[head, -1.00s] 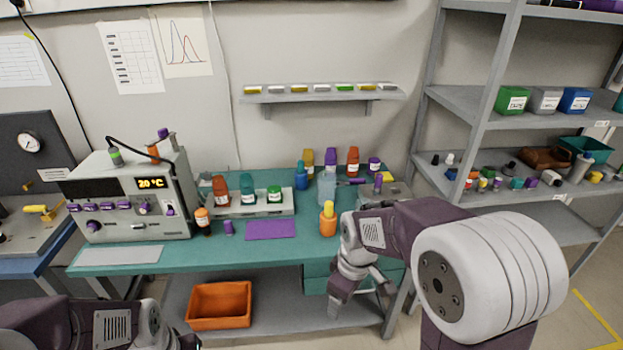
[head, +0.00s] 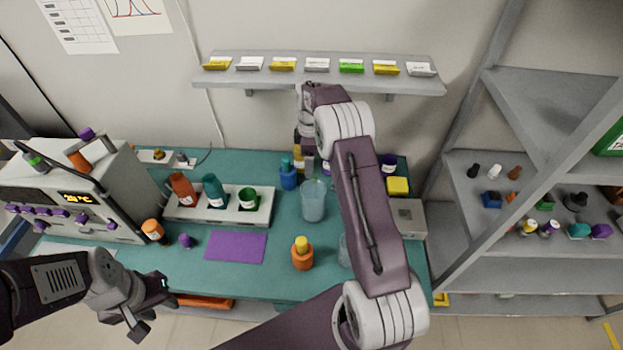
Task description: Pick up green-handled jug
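A clear pale-blue jug (head: 313,201) stands upright on the teal bench in the head view. A second clear vessel (head: 344,251) stands nearer the front, mostly hidden behind my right forearm. My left gripper (head: 155,308) is open and empty at the bench's front left, apart from both vessels.
An orange bottle (head: 302,257) with a yellow cap stands by the second vessel. A blue bottle (head: 288,177) is left of the first jug. A bottle rack (head: 222,214) and purple mat (head: 236,246) lie further left. A wall shelf (head: 318,87) overhangs the back.

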